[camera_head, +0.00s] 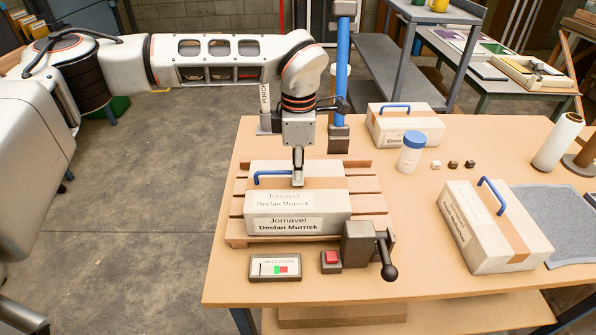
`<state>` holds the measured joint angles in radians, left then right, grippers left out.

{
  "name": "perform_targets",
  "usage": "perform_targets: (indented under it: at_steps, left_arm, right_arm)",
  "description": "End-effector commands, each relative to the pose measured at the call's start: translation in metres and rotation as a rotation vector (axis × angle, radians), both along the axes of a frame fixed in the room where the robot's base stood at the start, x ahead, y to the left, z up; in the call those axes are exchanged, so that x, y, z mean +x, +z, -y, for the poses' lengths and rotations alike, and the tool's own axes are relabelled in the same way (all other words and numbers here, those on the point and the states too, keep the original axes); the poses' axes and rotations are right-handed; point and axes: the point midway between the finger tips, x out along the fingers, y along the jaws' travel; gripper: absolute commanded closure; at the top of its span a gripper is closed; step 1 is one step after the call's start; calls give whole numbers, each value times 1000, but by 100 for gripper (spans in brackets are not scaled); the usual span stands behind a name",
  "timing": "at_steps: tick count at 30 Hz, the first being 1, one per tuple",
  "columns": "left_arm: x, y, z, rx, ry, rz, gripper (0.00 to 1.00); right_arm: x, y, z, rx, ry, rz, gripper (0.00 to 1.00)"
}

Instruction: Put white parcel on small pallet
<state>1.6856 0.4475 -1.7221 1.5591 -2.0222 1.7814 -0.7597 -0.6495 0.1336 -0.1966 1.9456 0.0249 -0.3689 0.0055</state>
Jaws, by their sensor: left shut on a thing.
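A white parcel (285,212) with a brown tape band, a blue handle and a name label is on the small wooden pallet (366,186). It lies within the slats and looks level; whether its underside fully bears on them is hidden. My right gripper is not in view.
Two similar parcels stand on the table, one at the back (405,131) and one at the right (482,238). A lever clamp (360,243) and a red button box (331,261) are close to the pallet's front. A white bottle (412,152) stands right of it.

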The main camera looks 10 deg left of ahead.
Motion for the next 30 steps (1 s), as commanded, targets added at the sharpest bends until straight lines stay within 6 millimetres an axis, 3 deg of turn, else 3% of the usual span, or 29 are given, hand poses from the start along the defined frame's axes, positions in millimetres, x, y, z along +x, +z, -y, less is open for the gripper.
perform_targets:
  at_steps: [11, 14, 24, 30]
  left_arm:
    - [1, -2, 0, -2, 1, 5, 100]
    - [0, -4, 0, 0, 1, 1, 76]
    - [0, -3, 0, 0, 1, 2, 76]
    - [2, 15, 0, 0, 1, 7, 76]
  right_arm:
    - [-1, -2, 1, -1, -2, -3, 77]
    - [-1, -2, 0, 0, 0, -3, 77]
    - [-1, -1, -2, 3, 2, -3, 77]
    - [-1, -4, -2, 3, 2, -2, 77]
